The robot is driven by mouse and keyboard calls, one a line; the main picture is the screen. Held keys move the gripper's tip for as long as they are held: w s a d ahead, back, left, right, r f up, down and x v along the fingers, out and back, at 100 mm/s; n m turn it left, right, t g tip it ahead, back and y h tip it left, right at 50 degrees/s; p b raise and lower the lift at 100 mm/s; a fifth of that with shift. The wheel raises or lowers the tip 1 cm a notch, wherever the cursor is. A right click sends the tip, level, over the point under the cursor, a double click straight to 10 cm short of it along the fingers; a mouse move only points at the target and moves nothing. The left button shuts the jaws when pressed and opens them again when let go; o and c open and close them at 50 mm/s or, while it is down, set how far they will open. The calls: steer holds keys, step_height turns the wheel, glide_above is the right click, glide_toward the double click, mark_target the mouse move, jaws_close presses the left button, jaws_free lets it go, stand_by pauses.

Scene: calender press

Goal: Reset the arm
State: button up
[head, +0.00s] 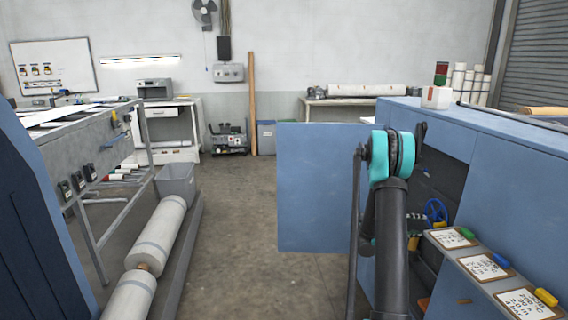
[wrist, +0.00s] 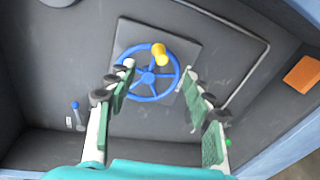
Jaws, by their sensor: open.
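My gripper (wrist: 159,70) is open, its two green-padded fingers spread apart in the wrist view. Nothing is between the fingertips except the view of a blue handwheel (wrist: 148,88) with a yellow knob (wrist: 159,51), mounted on a grey plate (wrist: 190,42) inside a dark cabinet recess. The fingers point toward the wheel; whether they touch it is hard to tell, but a gap seems to show. In the head view, my arm (head: 391,225) reaches up and bends toward the recess.
A blue door panel (head: 315,190) stands open left of my arm. A ledge with clipboards (head: 487,267) is at right. A small lever (wrist: 76,108) and an orange tag (wrist: 302,73) show near the recess. Rolls (head: 160,235) lie left; the middle floor (head: 235,215) is clear.

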steer(key=s+a+r+m+t+y, duration=0.1)
steer(key=s+a+r+y, duration=0.1)
steer(key=s+a+y, duration=0.35)
steer(key=s+a+r+m+y, duration=0.1)
steer(key=s+a+r+y, duration=0.1)
steer(key=s+a, duration=0.7)
steer(key=s+a+f+y, duration=0.2)
steer(key=s+a+y, duration=0.2)
steer(key=s+a, duration=0.5)
steer(key=s+a+f+m+t+y, duration=0.1)
steer(key=s+a+y, duration=0.3)
steer(key=s+a, duration=0.5)
steer(key=a+f, duration=0.1)
steer(key=a, duration=0.4)
steer(key=shift+a, duration=0.2)
steer(key=shift+w+y, duration=0.1)
steer(key=shift+y, duration=0.15)
